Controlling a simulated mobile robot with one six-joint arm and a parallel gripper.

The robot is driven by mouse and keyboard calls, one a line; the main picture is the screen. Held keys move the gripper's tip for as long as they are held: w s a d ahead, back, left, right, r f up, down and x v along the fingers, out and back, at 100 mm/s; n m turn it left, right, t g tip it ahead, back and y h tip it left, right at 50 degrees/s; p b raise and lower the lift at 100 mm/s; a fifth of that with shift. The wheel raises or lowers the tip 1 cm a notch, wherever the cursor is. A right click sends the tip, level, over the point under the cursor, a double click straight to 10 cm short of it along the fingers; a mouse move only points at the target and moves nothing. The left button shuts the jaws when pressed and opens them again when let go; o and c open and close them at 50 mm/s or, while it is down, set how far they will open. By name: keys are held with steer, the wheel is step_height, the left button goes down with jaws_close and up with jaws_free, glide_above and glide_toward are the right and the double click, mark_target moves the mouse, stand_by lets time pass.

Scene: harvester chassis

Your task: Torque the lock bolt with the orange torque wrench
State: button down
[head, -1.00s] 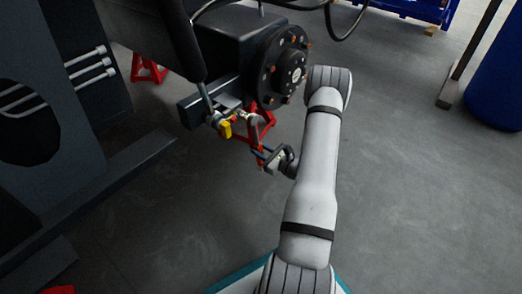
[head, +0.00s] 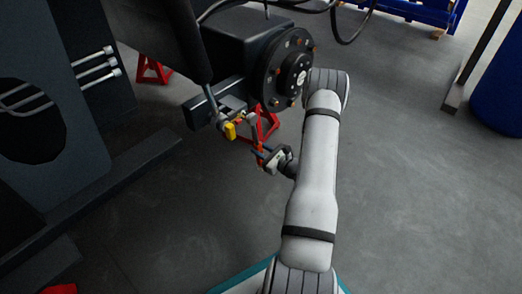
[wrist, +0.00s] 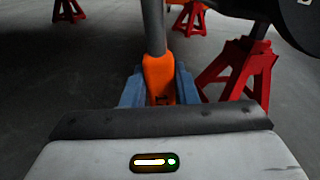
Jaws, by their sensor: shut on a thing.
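My gripper (head: 268,158) is low in front of the axle end, left of my forearm in the head view. In the wrist view its two blue fingers are shut on the orange grip of the torque wrench (wrist: 160,78). The wrench's grey shaft (wrist: 153,25) runs up and away from the grip, out of the top of the wrist view. In the head view the far end of the wrench is close to the joint with the yellow part (head: 229,131). The lock bolt is too small to make out, and I cannot tell whether the wrench touches it.
The wheel hub (head: 286,70) with its studs is just above and right of my gripper. A red stand (head: 268,124) is behind it, also seen in the wrist view (wrist: 235,72). A dark machine body (head: 45,110) fills the left.

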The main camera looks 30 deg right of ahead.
steer(key=shift+r, duration=0.1)
steer(key=shift+s+a+m+p, duration=0.3)
steer(key=shift+a+m, duration=0.2)
steer(key=shift+a, duration=0.25)
steer(key=shift+s+a+m+p, duration=0.2)
steer(key=shift+a+m+p, duration=0.25)
steer(key=shift+a, duration=0.25)
steer(key=shift+s+a+m+p, duration=0.3)
steer(key=shift+a+m+p, duration=0.1)
steer(key=shift+a+m, duration=0.25)
steer(key=shift+s+a+m+p, duration=0.3)
steer(key=shift+a+m, duration=0.2)
steer(key=shift+a, duration=0.25)
